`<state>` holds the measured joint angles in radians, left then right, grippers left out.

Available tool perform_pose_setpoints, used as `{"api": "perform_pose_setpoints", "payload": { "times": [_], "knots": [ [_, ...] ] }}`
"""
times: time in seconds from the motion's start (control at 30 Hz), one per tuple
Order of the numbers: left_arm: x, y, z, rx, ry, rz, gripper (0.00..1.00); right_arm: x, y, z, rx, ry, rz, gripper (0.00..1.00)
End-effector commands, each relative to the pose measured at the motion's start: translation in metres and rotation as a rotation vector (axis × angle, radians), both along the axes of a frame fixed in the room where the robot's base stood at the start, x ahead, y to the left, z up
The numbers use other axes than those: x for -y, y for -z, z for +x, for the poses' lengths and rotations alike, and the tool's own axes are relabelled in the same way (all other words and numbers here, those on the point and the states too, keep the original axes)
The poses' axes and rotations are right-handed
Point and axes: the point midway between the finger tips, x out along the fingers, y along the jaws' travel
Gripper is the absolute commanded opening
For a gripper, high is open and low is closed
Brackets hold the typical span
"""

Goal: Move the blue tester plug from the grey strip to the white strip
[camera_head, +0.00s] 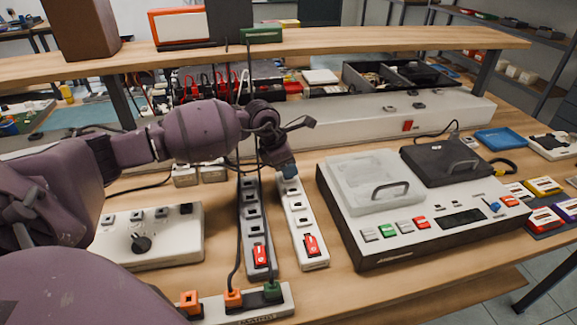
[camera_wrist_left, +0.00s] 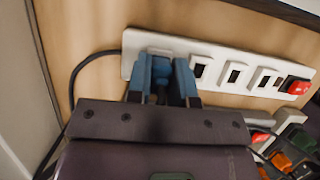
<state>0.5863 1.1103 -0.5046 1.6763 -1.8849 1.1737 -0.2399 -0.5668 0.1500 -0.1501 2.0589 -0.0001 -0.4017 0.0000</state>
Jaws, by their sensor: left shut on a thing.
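The white strip (camera_head: 305,222) lies on the bench with a red switch at its near end. The grey strip (camera_head: 256,232) lies just left of it, also with a red switch. My left gripper (camera_head: 287,167) is over the far end of the white strip. In the left wrist view, my left gripper (camera_wrist_left: 162,82) is shut on the blue tester plug (camera_wrist_left: 160,72), at the end socket of the white strip (camera_wrist_left: 216,72). The fingers hide much of the plug, so I cannot tell whether it is fully seated. My right gripper is out of view.
A large tester box (camera_head: 420,225) with a clear lid stands to the right. A white switch panel (camera_head: 165,240) is at the left. A front strip (camera_head: 260,308) holds orange and green plugs, and a black cable runs up past the grey strip.

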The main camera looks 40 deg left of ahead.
Motion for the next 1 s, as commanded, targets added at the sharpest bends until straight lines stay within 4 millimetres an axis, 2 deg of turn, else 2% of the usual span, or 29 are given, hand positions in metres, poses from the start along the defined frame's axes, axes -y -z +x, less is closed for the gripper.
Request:
{"api": "perform_pose_setpoints", "payload": {
  "times": [0.33,1.0],
  "knots": [
    [-0.0001,0.0004,0.0002,0.001,0.000,-0.001,0.00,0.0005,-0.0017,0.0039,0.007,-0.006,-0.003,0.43],
    [-0.0001,0.0016,0.0002,0.000,0.000,0.000,0.00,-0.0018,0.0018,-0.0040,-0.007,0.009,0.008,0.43]
  ]
}}
